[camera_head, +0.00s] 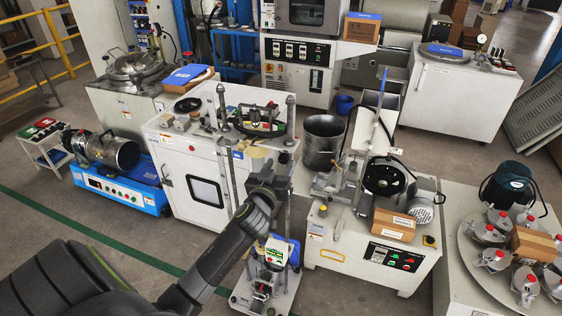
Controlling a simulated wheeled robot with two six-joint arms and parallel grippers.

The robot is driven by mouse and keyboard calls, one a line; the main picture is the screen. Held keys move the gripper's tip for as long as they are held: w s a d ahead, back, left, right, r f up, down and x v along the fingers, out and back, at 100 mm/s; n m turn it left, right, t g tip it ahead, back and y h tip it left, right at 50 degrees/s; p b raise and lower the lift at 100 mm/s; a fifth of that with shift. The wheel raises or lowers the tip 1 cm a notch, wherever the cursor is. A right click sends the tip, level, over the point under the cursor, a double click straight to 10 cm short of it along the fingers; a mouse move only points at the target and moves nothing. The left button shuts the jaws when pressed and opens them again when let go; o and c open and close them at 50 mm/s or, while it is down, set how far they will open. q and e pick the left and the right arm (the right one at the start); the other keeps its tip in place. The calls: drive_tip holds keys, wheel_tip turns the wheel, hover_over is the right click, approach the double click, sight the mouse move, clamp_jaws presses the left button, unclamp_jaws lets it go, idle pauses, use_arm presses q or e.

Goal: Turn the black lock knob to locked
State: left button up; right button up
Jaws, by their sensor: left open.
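My left arm comes in from the lower left. Its gripper (268,168) is in front of the white cabinet machine (185,185), close to the upright metal posts (225,150). The gripper is small in this view and its jaws look open, with nothing visible between them. A dark round fitting with a black handle (258,118) sits on top of the cabinet, just beyond the gripper. I cannot tell for certain which part is the black lock knob, or how it is turned. My right gripper is not in view.
A small stand (265,290) with a green-labelled device is below the gripper. To the right is a white machine (335,252) with a black wheel and a cardboard box (394,225). A blue-based cylinder machine (118,185) is at left. Open floor (90,215) lies left of my arm.

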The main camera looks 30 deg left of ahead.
use_arm(q)
drive_tip(key=shift+x, duration=0.85)
drive_tip(key=c, duration=1)
